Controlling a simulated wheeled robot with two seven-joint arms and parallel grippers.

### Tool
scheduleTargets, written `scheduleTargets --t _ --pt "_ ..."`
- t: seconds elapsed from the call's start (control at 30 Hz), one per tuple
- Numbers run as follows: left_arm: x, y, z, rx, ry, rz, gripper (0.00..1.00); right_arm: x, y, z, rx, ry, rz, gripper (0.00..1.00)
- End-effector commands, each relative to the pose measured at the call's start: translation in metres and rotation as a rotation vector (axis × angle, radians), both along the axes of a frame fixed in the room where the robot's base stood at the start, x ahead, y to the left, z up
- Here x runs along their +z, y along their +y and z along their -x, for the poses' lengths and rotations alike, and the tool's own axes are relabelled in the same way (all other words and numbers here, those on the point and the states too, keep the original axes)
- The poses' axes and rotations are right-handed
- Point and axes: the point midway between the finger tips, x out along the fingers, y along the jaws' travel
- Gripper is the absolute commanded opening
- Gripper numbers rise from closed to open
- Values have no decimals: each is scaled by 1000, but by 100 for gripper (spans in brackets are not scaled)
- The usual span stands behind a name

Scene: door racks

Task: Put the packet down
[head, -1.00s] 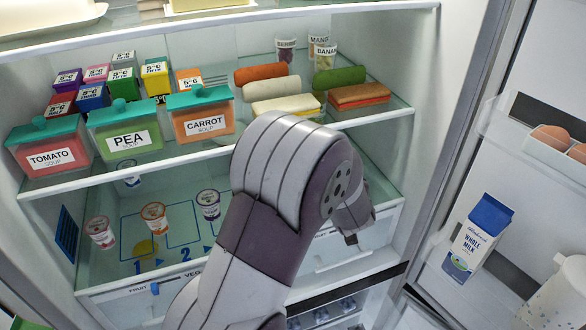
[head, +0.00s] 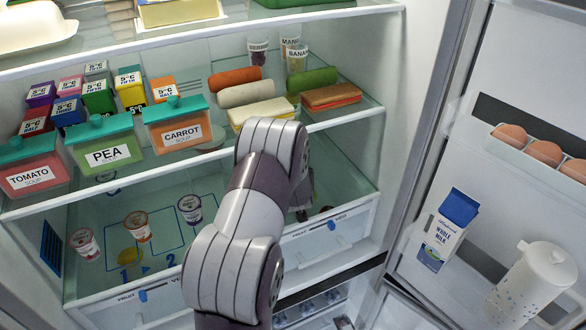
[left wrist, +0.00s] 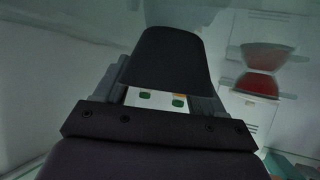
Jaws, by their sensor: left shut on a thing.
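My left arm reaches into the fridge in the head view. Its gripper (head: 303,205) is low at the right of the lower glass shelf (head: 230,235), mostly hidden behind my own arm. In the left wrist view my left gripper (left wrist: 165,65) is shut on the packet (left wrist: 158,99). Only a small white strip of the packet with green marks and an orange bit shows; a dark gripper part hides the rest. I cannot tell whether the packet touches the shelf. My right gripper is not in view.
Several yogurt cups (head: 137,227) stand at the left of the lower shelf. The shelf above holds soup boxes (head: 104,148), rolls (head: 245,93) and sandwiches (head: 332,96). The open door at right holds eggs (head: 545,152), a milk carton (head: 450,228) and a white jug (head: 537,280).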

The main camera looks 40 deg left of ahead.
Motion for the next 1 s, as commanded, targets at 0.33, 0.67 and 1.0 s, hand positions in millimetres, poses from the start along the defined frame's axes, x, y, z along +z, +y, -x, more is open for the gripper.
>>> scheduleTargets --t 0.33,0.67,1.0 --pt "-5 0 0 0 -1 0 73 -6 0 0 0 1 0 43" --pt "-3 0 0 0 -1 0 95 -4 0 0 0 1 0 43" --pt "22 -27 32 -1 -3 -1 95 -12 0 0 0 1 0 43"
